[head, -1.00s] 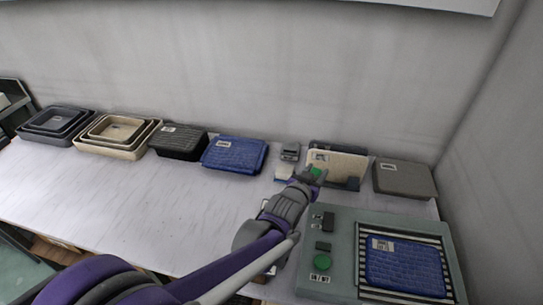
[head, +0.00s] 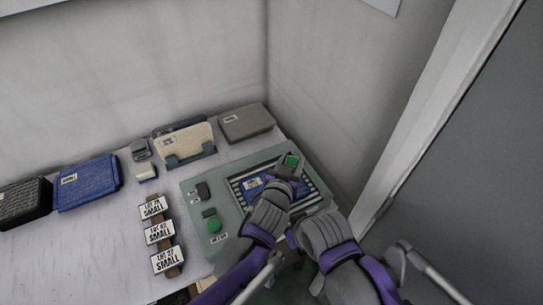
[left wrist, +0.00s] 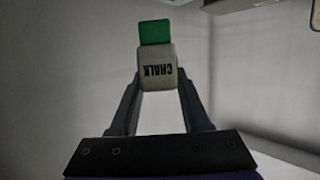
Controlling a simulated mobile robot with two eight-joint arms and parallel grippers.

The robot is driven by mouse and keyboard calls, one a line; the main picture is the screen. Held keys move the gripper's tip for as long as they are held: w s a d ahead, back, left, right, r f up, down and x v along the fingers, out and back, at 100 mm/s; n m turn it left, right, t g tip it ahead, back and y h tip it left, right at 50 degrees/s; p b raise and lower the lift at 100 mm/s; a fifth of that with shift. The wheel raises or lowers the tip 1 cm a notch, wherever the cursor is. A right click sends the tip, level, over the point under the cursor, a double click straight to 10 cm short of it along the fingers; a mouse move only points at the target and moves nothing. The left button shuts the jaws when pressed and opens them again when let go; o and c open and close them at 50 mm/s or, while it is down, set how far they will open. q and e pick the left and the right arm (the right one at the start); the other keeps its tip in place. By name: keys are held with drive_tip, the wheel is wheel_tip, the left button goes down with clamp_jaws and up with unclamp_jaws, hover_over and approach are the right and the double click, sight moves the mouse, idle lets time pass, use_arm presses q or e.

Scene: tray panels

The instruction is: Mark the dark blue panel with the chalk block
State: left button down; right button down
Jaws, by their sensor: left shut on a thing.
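A dark blue panel (head: 252,184) with a white label lies in the striped bed of a grey-green station in the head view, partly hidden by my left gripper. My left gripper (head: 287,172) is shut on the chalk block, over the panel's right part. The chalk block's green end (head: 291,160) shows at the fingertips.
The station (head: 228,238) has a green button (head: 214,225). Another blue panel (head: 88,184) lies to the left. A rack with a beige panel (head: 184,142) and a grey panel (head: 246,122) stand behind. Several "SMALL" signs (head: 160,233) stand left of the station.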

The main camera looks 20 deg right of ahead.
use_arm(q)
drive_tip(key=shift+f+b, duration=2.15)
drive_tip(key=shift+f, duration=0.85)
drive_tip(key=shift+f+b, duration=0.4)
drive_tip(key=shift+f, duration=0.2)
drive_tip(key=shift+r+p, duration=2.65)
drive_tip(key=shift+r, duration=1)
drive_tip(key=shift+f, duration=0.1)
